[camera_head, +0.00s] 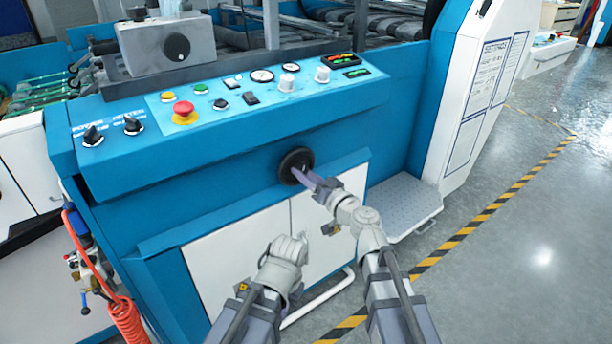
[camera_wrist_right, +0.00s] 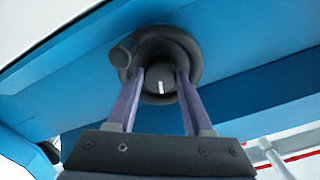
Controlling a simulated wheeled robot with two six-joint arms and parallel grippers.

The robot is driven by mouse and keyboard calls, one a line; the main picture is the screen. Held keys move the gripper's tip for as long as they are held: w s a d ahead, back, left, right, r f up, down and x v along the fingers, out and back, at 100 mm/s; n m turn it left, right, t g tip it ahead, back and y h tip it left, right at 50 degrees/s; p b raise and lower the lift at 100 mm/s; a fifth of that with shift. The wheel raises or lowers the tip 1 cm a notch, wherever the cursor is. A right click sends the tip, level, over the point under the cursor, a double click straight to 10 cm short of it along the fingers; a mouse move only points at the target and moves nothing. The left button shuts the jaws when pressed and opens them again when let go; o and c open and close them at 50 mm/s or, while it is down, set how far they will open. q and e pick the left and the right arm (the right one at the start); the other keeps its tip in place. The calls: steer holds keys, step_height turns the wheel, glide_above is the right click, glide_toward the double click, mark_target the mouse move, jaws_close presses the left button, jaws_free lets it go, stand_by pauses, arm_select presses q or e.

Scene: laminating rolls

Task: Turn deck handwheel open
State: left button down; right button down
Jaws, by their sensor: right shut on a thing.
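The black deck handwheel (camera_head: 295,160) sits on the blue front face of the machine, below the control panel. In the right wrist view the handwheel (camera_wrist_right: 192,50) shows a round rim, a side knob and a central hub with a white mark. My right gripper (camera_head: 303,175) reaches the handwheel. Its two purple fingers (camera_wrist_right: 160,88) lie on either side of the hub and are shut on it. My left arm (camera_head: 283,262) is folded low in front of the white cabinet doors; its fingertips are not visible.
The control panel (camera_head: 225,105) above carries a red emergency button (camera_head: 184,110), gauges and several knobs. A blue ledge (camera_head: 180,235) juts out below the handwheel. A grey step (camera_head: 395,208) stands to the right. A red coiled hose (camera_head: 125,320) hangs at left. The floor at right is clear.

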steer(key=shift+n, duration=0.6)
steer(key=shift+s+n, duration=0.1)
steer(key=shift+n, duration=0.2)
steer(key=shift+c, duration=1.5)
jaws_free()
